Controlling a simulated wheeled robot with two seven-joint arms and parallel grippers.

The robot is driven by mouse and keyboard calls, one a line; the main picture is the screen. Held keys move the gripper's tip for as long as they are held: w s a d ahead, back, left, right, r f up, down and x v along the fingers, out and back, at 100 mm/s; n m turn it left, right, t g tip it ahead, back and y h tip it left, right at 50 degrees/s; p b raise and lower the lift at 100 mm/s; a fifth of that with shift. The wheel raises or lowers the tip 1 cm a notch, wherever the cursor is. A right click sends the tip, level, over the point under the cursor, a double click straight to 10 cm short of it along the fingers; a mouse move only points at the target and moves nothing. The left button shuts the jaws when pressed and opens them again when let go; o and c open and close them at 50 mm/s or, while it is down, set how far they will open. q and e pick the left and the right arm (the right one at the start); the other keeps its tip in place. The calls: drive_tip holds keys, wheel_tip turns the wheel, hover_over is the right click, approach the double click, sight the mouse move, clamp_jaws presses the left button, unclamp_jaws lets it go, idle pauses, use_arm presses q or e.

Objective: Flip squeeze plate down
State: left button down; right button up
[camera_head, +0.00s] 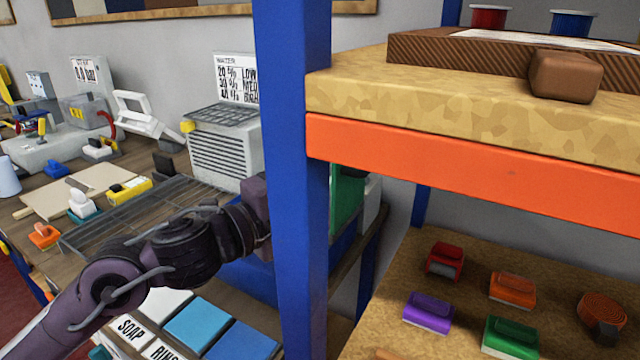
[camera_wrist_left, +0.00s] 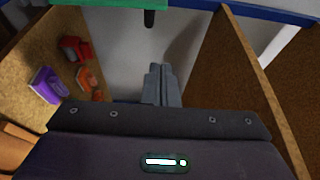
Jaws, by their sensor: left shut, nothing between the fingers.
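My left arm comes in from the left in the head view and passes behind the blue post (camera_head: 292,180), which hides its gripper there. In the left wrist view my left gripper (camera_wrist_left: 160,72) is shut and empty, its fingers together over a grey gap. A green panel (camera_head: 347,205) stands partly hidden behind the post in the head view. A green edge (camera_wrist_left: 120,5) with a black peg (camera_wrist_left: 149,18) shows at the top of the left wrist view, beyond the fingertips. I cannot tell whether either green part is the squeeze plate. My right gripper is not in view.
A shelf with an orange beam (camera_head: 480,170) fills the upper right. Below it, a board (camera_head: 390,300) carries several coloured blocks, also seen in the left wrist view. A wire rack (camera_head: 130,225) and a grey vented box (camera_head: 225,150) stand on the left bench.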

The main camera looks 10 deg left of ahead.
sight(334, 172)
use_arm(q)
drive_tip(key=shift+w+d+p, duration=0.4)
drive_tip(key=shift+w+p, duration=0.1)
drive_tip(key=shift+w, duration=0.85)
drive_tip(key=shift+w+d+p, duration=0.35)
drive_tip(key=shift+w+p, duration=0.2)
drive_tip(key=shift+w, duration=0.8)
drive_tip(key=shift+w+d+p, duration=0.4)
drive_tip(key=shift+w+p, duration=0.1)
drive_tip(key=shift+w, duration=0.85)
drive_tip(key=shift+d, duration=0.1)
